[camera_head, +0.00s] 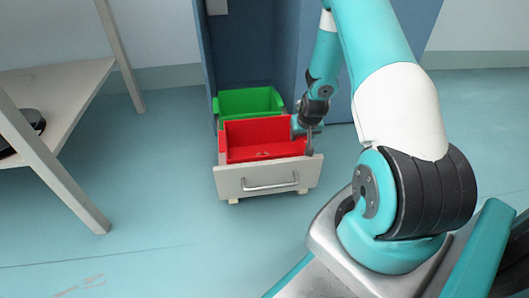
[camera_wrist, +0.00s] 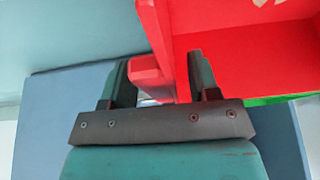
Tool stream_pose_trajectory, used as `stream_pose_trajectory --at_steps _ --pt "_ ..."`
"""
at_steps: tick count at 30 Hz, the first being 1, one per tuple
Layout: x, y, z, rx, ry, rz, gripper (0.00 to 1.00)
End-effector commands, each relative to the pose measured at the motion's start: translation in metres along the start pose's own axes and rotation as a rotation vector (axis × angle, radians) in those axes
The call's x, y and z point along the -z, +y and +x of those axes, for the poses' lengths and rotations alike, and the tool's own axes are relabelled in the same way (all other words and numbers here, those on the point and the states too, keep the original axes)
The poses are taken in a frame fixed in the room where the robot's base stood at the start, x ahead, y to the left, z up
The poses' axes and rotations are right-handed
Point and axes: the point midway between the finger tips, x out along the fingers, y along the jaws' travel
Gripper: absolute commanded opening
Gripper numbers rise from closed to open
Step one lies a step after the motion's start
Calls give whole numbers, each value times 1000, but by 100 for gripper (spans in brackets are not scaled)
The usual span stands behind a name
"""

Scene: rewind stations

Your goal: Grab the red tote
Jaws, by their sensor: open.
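The red tote (camera_head: 262,139) sits in an open drawer with a pale grey front (camera_head: 268,180). My gripper (camera_head: 306,140) is at the tote's right side in the head view, pointing down. In the wrist view my gripper (camera_wrist: 160,75) has its two dark fingers apart. Part of the tote's right rim is hidden behind my gripper in the head view.
A green tote (camera_head: 250,100) stands right behind the red one, and the blue cabinet (camera_head: 255,45) rises behind both. A pale table (camera_head: 75,95) with a dark round object (camera_head: 27,122) is at the left. The floor in front of the drawer is clear.

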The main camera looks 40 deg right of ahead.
Motion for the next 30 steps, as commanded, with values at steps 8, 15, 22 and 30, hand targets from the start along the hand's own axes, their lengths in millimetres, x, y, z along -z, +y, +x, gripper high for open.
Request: stream_pose_trajectory --at_steps 8,15,22,30 --pt "0 0 0 0 0 0 51" --pt "0 0 0 0 -1 0 0" --pt "0 0 0 0 1 1 0" --pt "5 0 -11 1 1 1 0"
